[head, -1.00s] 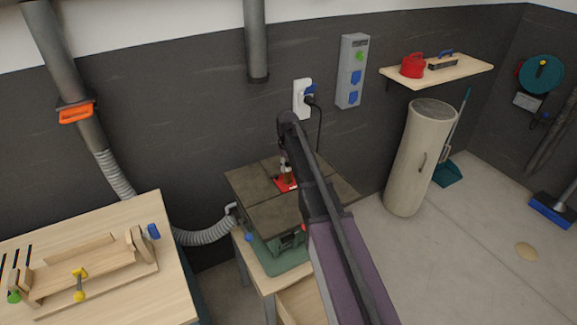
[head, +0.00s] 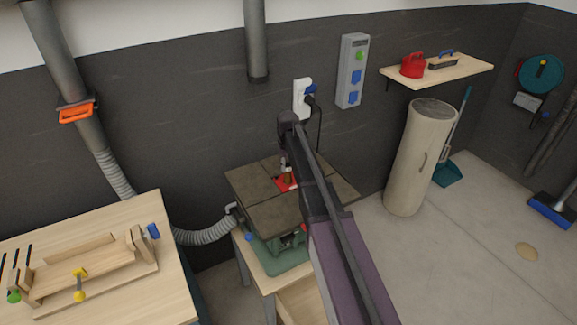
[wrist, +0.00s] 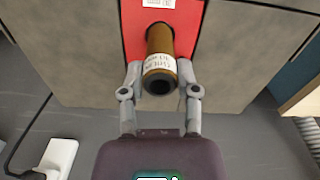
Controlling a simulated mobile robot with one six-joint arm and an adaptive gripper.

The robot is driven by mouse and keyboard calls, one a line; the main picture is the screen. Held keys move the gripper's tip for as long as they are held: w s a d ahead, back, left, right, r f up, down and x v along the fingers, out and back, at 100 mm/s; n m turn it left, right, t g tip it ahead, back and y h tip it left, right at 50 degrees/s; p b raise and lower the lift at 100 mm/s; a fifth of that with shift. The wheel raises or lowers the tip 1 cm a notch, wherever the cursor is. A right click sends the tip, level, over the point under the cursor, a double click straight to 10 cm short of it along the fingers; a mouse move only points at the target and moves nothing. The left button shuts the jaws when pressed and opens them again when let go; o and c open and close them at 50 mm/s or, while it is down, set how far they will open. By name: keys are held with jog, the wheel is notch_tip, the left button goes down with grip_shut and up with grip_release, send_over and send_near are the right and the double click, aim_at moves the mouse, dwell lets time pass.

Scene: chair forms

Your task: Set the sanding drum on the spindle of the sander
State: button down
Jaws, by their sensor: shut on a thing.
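The sanding drum (wrist: 160,45) is a brown-gold cylinder with a white printed label and a dark hole in its end. My gripper (wrist: 160,82) is shut on it, one grey finger on each side near that end. In the wrist view the drum stands over the red plate (wrist: 188,20) of the sander. In the head view the drum (head: 288,171) is small and partly hidden by my arm, above the red plate in the sander's grey-brown table (head: 268,215). The spindle is not visible; I cannot tell whether the drum is around it.
A workbench (head: 165,222) with a wooden jig stands at the left. A grey hose (head: 205,235) runs to the sander. A white socket (head: 302,98) with a plug and black cable is on the wall behind. A beige cylinder (head: 415,160) stands right of the sander.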

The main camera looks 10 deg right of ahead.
jog(key=shift+f+b, duration=1.35)
jog(key=shift+f, duration=0.05)
dwell(0.5)
jog(key=shift+c, duration=1.3)
grip_release()
jog(key=s+m, duration=0.5)
jog(key=s, duration=2.4)
jog(key=shift+d, duration=0.1)
